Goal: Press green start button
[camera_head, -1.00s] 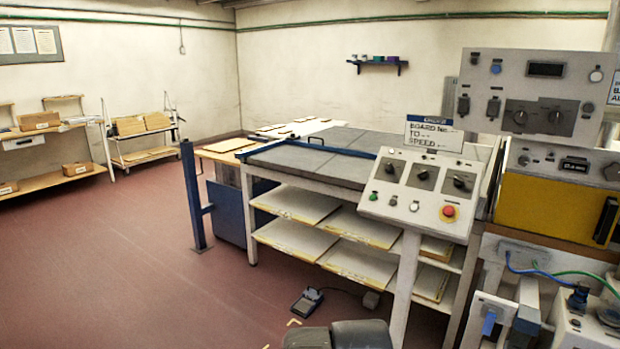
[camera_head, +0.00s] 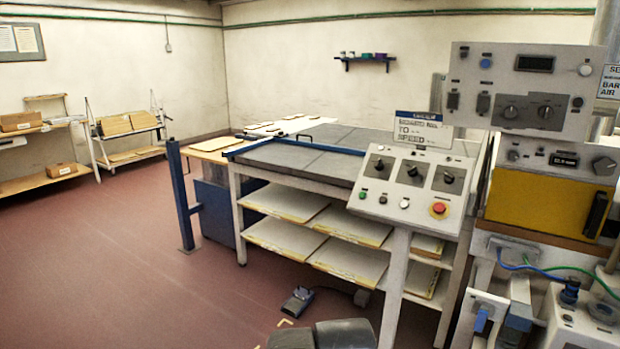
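The small green button (camera_head: 362,196) is at the lower left of the tilted grey control panel (camera_head: 421,210). Beside it to the right are a dark button and a white button (camera_head: 404,204), then a red mushroom button on a yellow ring (camera_head: 438,209). Three black rotary knobs sit in a row above them. Nothing covers the green button. My gripper is not in view; a dark rounded shape (camera_head: 322,335) shows at the bottom edge, apart from the panel.
A grey-topped table (camera_head: 300,158) with shelves of sheets stands behind the panel. A blue post (camera_head: 180,195) is at its left. A foot pedal (camera_head: 299,300) lies on the floor. A machine with a yellow front (camera_head: 540,206) stands right. The red floor at left is clear.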

